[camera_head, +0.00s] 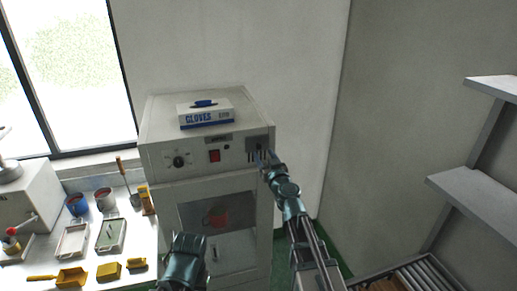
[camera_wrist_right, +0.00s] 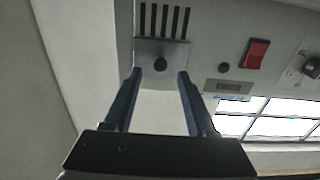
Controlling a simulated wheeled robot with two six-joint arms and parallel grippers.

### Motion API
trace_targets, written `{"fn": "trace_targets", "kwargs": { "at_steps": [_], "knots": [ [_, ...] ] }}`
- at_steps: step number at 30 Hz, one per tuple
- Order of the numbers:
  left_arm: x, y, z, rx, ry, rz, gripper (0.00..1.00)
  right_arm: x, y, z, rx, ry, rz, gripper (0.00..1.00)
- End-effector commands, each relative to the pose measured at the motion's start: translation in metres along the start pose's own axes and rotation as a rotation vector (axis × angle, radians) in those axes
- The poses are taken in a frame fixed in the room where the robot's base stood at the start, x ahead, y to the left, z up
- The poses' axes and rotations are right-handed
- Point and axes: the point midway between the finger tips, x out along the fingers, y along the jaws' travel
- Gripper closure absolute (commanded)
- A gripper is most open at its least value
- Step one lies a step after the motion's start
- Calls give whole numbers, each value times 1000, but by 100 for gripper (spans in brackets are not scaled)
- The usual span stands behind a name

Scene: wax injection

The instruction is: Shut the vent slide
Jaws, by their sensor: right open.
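The vent slide is a grey plate with a round black knob (camera_wrist_right: 160,65), on the upper right of the white cabinet's front (camera_head: 165,160). Several dark vent slots (camera_wrist_right: 165,20) show uncovered beside the plate in the right wrist view. My right gripper (camera_head: 266,157) is at the vent in the head view. In the right wrist view its open fingers (camera_wrist_right: 160,75) lie on either side of the knob, and I see no clear contact. My left gripper (camera_head: 185,258) is low in front of the cabinet, and its jaws cannot be made out.
A glove box (camera_head: 207,120) with a blue item lies on the cabinet top. A red switch (camera_head: 214,156) and a dial (camera_head: 179,160) are on the same panel. A bench with trays and pots stands left. Shelves (camera_head: 480,205) stand right.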

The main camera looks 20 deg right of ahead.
Motion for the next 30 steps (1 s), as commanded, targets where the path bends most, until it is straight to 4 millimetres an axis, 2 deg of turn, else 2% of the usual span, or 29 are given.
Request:
{"fn": "trace_targets", "kwargs": {
  "at_steps": [1, 6, 17, 26, 27, 30],
  "knots": [
    [0, 0, 0, 0, 0, 0, 59, 13, 1, 0, 0, 0, 0, 43],
    [0, 0, 0, 0, 0, 0, 59, 32, 1, 0, 0, 0, 2, 43],
    [0, 0, 0, 0, 0, 0, 59, 36, 1, 0, 0, 0, 4, 43],
    [0, 0, 0, 0, 0, 0, 59, 36, 1, 0, 0, 0, 4, 97],
    [0, 0, 0, 0, 0, 0, 59, 36, 1, 0, 0, 0, 4, 100],
    [0, 0, 0, 0, 0, 0, 59, 36, 1, 0, 0, 0, 4, 100]
  ]
}}
